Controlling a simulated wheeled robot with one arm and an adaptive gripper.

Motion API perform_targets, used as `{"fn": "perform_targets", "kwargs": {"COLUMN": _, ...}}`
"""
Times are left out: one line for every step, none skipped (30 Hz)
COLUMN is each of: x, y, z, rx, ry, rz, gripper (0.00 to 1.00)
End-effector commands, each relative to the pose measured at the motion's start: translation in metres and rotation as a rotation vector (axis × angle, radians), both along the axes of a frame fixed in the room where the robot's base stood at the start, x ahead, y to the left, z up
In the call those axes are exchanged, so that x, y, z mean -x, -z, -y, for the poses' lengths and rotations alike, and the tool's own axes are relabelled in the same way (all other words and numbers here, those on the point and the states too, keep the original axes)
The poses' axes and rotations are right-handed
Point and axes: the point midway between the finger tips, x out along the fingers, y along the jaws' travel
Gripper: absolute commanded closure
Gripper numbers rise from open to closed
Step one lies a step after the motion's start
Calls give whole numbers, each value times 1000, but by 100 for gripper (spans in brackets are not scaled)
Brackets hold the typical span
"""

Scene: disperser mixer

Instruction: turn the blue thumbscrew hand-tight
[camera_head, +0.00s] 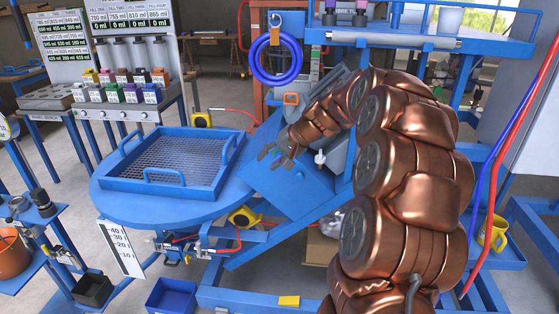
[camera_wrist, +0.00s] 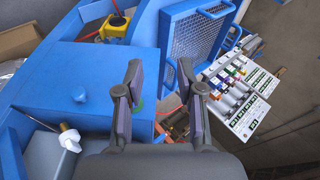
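A small blue knob (camera_wrist: 80,95), which looks like the blue thumbscrew, sits on the flat face of a blue box-like housing (camera_wrist: 110,65) in the wrist view. The housing also shows in the head view (camera_head: 290,195), where I cannot make out the knob clearly. My gripper (camera_wrist: 160,78) is open, with nothing between its fingers. In the wrist view the knob lies left of the fingers, apart from them. In the head view my gripper (camera_head: 273,155) is above the housing's upper left edge. How tight the knob is cannot be seen.
A white wing-shaped knob (camera_wrist: 70,139) on a shaft stands beside the housing; the head view shows it too (camera_head: 320,158). A blue mesh tray (camera_head: 150,186) sits on the round blue table (camera_head: 110,207). A blue hose coil (camera_head: 276,57) hangs behind my gripper.

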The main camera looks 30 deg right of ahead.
Motion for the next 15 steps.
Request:
{"fn": "perform_targets", "kwargs": {"x": -7, "y": 5, "z": 24, "rx": -11, "ry": 43, "rz": 19, "gripper": 62}}
{"fn": "perform_targets", "kwargs": {"x": -10, "y": 7, "z": 36, "rx": -16, "ry": 64, "rz": 30, "gripper": 62}}
{"fn": "perform_targets", "kwargs": {"x": -14, "y": 7, "z": 51, "rx": -21, "ry": 91, "rz": 46, "gripper": 62}}
{"fn": "perform_targets", "kwargs": {"x": -16, "y": 7, "z": 61, "rx": -21, "ry": 107, "rz": 57, "gripper": 62}}
{"fn": "perform_targets", "kwargs": {"x": -18, "y": 7, "z": 70, "rx": -22, "ry": 122, "rz": 65, "gripper": 62}}
{"fn": "perform_targets", "kwargs": {"x": -19, "y": 7, "z": 80, "rx": -25, "ry": 140, "rz": 75, "gripper": 62}}
{"fn": "perform_targets", "kwargs": {"x": -20, "y": 8, "z": 86, "rx": -26, "ry": 151, "rz": 80, "gripper": 62}}
{"fn": "perform_targets", "kwargs": {"x": -21, "y": 8, "z": 90, "rx": -28, "ry": 159, "rz": 84, "gripper": 62}}
{"fn": "perform_targets", "kwargs": {"x": -22, "y": 9, "z": 95, "rx": -28, "ry": 167, "rz": 88, "gripper": 62}}
{"fn": "perform_targets", "kwargs": {"x": -23, "y": 9, "z": 97, "rx": -29, "ry": 171, "rz": 90, "gripper": 62}}
{"fn": "perform_targets", "kwargs": {"x": -24, "y": 10, "z": 98, "rx": -30, "ry": 175, "rz": 92, "gripper": 62}}
{"fn": "perform_targets", "kwargs": {"x": -26, "y": 11, "z": 99, "rx": -29, "ry": 177, "rz": 93, "gripper": 62}}
{"fn": "perform_targets", "kwargs": {"x": -27, "y": 12, "z": 99, "rx": -31, "ry": 177, "rz": 94, "gripper": 62}}
{"fn": "perform_targets", "kwargs": {"x": -30, "y": 14, "z": 98, "rx": -30, "ry": 178, "rz": 94, "gripper": 62}}
{"fn": "perform_targets", "kwargs": {"x": -33, "y": 16, "z": 97, "rx": -30, "ry": 177, "rz": 95, "gripper": 62}}
